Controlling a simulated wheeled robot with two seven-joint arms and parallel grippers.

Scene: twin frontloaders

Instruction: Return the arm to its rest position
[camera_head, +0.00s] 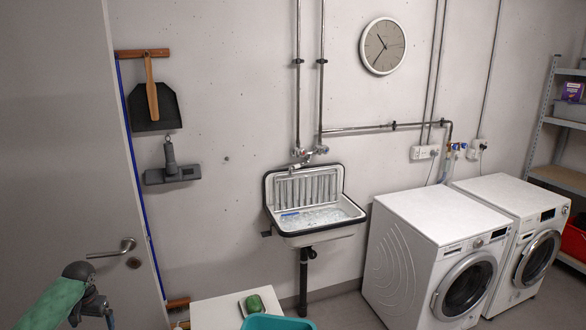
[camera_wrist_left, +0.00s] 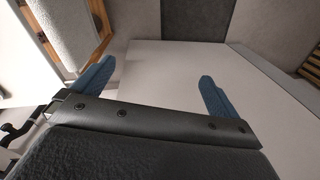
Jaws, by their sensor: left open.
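My left arm (camera_head: 55,300), with a green sleeve-like link, comes in at the lower left of the head view. My left gripper (camera_head: 106,314) is at its end, partly cut off by the bottom edge, near the grey door. In the left wrist view its two blue fingers (camera_wrist_left: 157,88) are wide apart with nothing between them. A plain pale surface lies beyond the fingers. My right arm and gripper are not in view.
The door (camera_head: 70,130) with its handle (camera_head: 112,250) stands close to my left gripper. A sink (camera_head: 315,215) and two frontloaders (camera_head: 430,250) (camera_head: 525,235) line the wall.

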